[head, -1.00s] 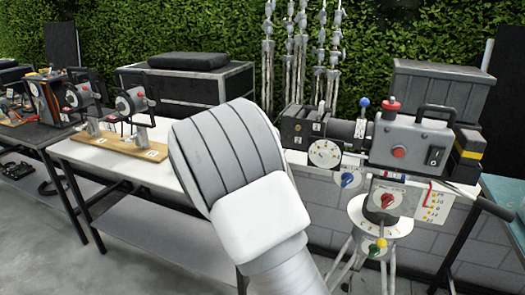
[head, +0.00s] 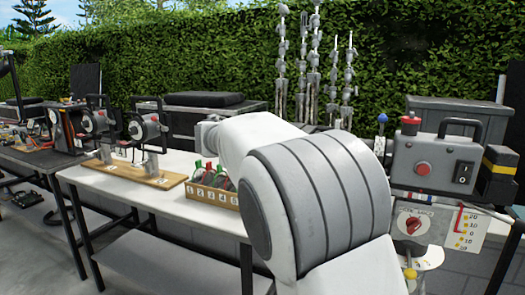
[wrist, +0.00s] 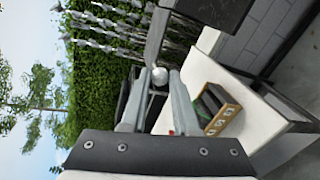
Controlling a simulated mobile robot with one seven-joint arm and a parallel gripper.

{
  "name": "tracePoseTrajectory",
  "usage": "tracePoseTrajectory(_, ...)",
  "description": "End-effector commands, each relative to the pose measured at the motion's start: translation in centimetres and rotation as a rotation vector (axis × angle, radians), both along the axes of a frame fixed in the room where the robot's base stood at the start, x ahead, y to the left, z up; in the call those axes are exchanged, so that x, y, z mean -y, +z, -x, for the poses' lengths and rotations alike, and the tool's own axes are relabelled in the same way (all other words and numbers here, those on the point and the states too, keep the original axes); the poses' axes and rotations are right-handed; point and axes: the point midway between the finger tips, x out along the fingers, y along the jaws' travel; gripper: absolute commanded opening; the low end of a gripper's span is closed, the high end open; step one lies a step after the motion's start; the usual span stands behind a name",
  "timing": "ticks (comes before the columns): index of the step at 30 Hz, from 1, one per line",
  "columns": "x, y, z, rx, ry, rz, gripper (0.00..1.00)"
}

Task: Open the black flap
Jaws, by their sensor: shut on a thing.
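My gripper (wrist: 160,84) in the wrist view has its two grey fingers on either side of a small pale ball-shaped knob (wrist: 159,75) and is shut on it. A narrow grey piece runs up from the knob. A dark panel (wrist: 216,10), possibly the black flap, shows at the top edge beside that piece; I cannot tell whether they are joined.
A dark table (head: 40,158) is farther left. A hedge (head: 215,70) closes the back.

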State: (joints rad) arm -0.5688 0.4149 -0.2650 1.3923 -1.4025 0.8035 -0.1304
Motion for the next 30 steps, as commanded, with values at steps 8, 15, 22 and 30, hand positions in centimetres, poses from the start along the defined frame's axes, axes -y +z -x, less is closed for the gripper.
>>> tracePoseTrajectory(8,-0.1,0.8,0.0,0.056,0.003,-0.101,0.00)
tracePoseTrajectory(15,-0.1,1.1,0.0,0.071,0.003,-0.127,0.00)
tracePoseTrajectory(22,0.0,1.2,0.0,0.072,0.003,-0.127,0.00)
tracePoseTrajectory(30,0.0,1.1,0.0,0.072,0.003,-0.126,0.56)
